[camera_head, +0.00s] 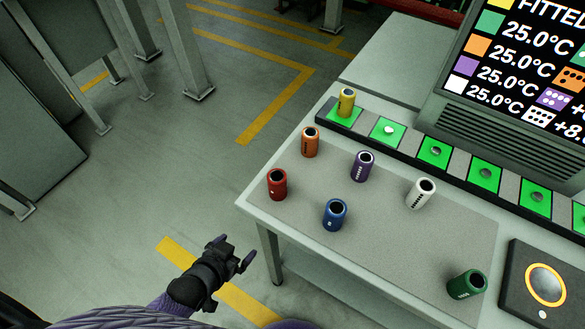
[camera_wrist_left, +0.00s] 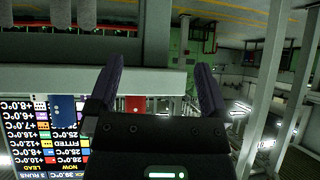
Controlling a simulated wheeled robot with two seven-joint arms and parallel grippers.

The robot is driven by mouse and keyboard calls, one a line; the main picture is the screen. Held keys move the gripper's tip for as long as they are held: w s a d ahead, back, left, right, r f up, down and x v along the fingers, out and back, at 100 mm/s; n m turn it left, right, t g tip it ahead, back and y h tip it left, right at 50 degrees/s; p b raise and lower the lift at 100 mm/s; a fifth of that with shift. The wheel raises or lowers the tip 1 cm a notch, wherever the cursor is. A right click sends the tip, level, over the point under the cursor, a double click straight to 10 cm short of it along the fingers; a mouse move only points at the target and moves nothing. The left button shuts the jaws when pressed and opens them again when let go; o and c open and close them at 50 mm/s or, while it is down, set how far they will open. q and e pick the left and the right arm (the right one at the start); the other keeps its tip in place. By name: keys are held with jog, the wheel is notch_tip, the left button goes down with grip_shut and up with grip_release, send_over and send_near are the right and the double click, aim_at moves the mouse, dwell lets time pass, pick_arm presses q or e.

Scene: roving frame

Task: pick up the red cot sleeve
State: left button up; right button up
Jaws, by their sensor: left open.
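The red cot sleeve (camera_head: 277,185) stands upright near the left edge of the grey table, its dark hollow top facing up. My left gripper (camera_head: 238,254) is open and empty, off the table's left edge, below and left of the red sleeve and apart from it. In the left wrist view, which looks upside down, the open fingers (camera_wrist_left: 158,90) frame a red shape (camera_wrist_left: 136,104) that appears to be the red sleeve, partly hidden by the gripper body. My right gripper is not in view.
A yellow sleeve (camera_head: 346,103) sits on the rack's (camera_head: 410,141) first green pad. A button box (camera_head: 545,284) is at right.

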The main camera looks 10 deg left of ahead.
aim_at(272, 188)
pick_arm(q)
jog(key=w+d+r+t+h+p, duration=0.1)
jog(key=w+d+r, duration=0.1)
jog(key=r, duration=0.4)
jog(key=w+d+r+t+h, duration=0.1)
jog(key=w+r+t, duration=0.15)
jog(key=r, duration=0.25)
jog(key=shift+m+g+h, duration=0.3)
jog(key=shift+m+g, duration=0.1)
jog(key=shift+g, duration=0.05)
jog(key=b+x, duration=0.1)
jog(key=x, duration=0.2)
jog(key=b+x, duration=0.1)
jog(key=x, duration=0.2)
jog(key=r+x, duration=0.1)
jog(key=x, duration=0.2)
jog(key=shift+w+d+b, duration=0.25)
jog(key=shift+d+b, duration=0.15)
jog(key=shift+d, duration=0.05)
jog(key=shift+w+d, duration=0.1)
jog(key=shift+w, duration=0.3)
grip_shut()
